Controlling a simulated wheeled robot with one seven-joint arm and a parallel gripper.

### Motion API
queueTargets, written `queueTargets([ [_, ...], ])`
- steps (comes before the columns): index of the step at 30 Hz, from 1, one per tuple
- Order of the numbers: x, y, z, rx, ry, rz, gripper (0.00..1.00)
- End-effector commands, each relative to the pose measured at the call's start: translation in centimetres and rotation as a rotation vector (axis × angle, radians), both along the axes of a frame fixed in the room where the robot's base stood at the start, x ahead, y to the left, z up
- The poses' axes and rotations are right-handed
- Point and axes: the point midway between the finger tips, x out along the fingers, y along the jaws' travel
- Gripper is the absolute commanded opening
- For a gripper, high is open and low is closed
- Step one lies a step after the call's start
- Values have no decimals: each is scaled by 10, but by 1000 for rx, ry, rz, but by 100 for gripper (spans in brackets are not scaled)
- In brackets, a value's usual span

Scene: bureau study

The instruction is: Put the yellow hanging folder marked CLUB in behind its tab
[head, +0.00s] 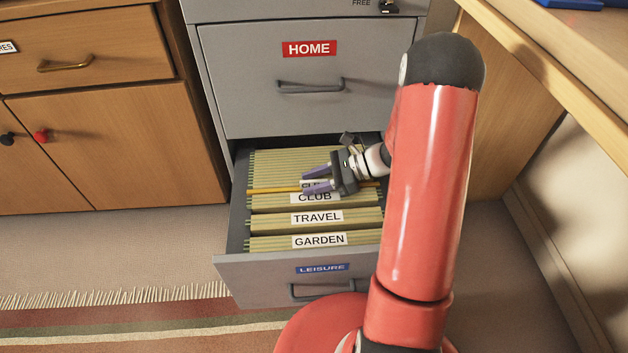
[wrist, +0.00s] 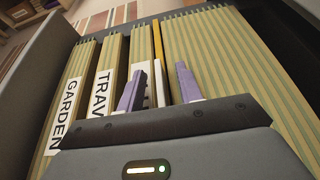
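The yellow folder (head: 270,190) stands in the open drawer, directly behind the CLUB tab (head: 315,198). Its top edge looks about level with the neighbouring files, and its own label is partly covered by a finger. In the wrist view the yellow folder (wrist: 157,42) shows as a thin strip between the CLUB section and the files behind. My gripper (head: 304,180) is over the drawer with its purple fingers apart. In the wrist view my gripper (wrist: 162,70) has one finger on each side of the folder's line, with gaps, not closed on it. The folder's lower part is hidden.
The TRAVEL tab (head: 317,217) and GARDEN tab (head: 319,240) stand in front. More green-striped files (wrist: 215,50) fill the back. The LEISURE drawer front (head: 255,272) is pulled out below the shut HOME drawer (head: 240,80). A wooden cabinet (head: 110,130) stands at left, a desk (head: 545,70) at right.

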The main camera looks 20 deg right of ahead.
Motion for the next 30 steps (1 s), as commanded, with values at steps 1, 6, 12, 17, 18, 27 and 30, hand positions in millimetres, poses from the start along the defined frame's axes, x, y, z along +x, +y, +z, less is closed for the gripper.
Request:
queueTargets([
  [1,0,0,0,0,0,0,36],
  [6,0,-2,1,-1,0,-1,36],
  [12,-5,-27,13,-1,-1,-4,36],
  [17,-10,-52,23,-1,-1,-3,36],
  [18,-11,-57,25,0,-1,-2,36],
  [27,-14,-71,30,0,0,0,36],
  [30,-14,-71,30,0,0,0,36],
])
